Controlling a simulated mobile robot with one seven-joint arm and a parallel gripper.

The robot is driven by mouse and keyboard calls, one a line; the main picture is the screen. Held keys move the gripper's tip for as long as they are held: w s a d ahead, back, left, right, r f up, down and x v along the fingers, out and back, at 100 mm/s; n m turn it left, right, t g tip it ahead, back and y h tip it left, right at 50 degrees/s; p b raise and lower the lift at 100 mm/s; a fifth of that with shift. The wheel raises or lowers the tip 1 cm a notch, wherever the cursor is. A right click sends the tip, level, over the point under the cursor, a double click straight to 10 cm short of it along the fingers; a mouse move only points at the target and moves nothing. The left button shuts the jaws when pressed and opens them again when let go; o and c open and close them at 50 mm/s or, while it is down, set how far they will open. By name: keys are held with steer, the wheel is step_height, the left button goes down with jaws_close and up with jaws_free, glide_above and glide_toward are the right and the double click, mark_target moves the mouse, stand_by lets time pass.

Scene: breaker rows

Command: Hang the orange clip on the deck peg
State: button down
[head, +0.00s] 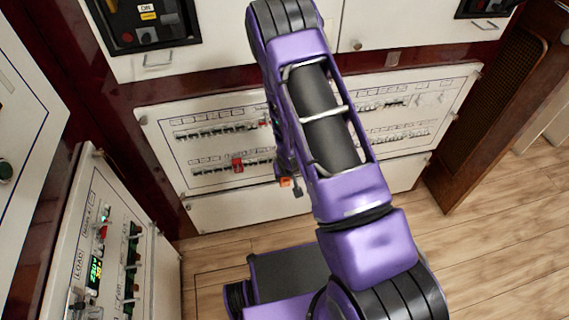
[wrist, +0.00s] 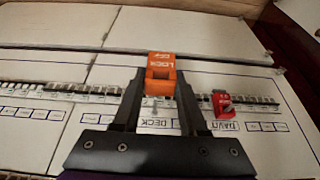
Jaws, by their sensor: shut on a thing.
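The orange clip (wrist: 161,73), with upside-down lettering that includes "LOCK", is held between the fingertips of my gripper (wrist: 160,80) in the wrist view. In the head view the clip (head: 285,182) is a small orange patch near the lower breaker row, beside my arm, which hides most of my gripper. The DECK label (wrist: 157,124) shows upside down between my fingers in the wrist view, below the clip in the picture. I cannot make out the deck peg; the clip and fingers cover that part of the row. Whether the clip touches the panel I cannot tell.
A red clip (wrist: 222,104) sits on the row right of my gripper in the wrist view, by another label; it also shows in the head view (head: 237,166). The breaker panel (head: 160,150) has two rows. A side panel (head: 80,240) with a green display stands at left.

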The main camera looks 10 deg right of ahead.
steer(key=shift+d+f, duration=0.1)
steer(key=shift+f, duration=0.9)
steer(key=shift+w, duration=0.1)
steer(key=shift+w, duration=2.8)
steer(key=shift+w, duration=1.95)
steer(key=shift+c, duration=1.8)
jaws_free()
steer(key=shift+r, duration=0.1)
steer(key=p+v, duration=0.2)
steer(key=v, duration=1.5)
steer(key=shift+p, duration=0.4)
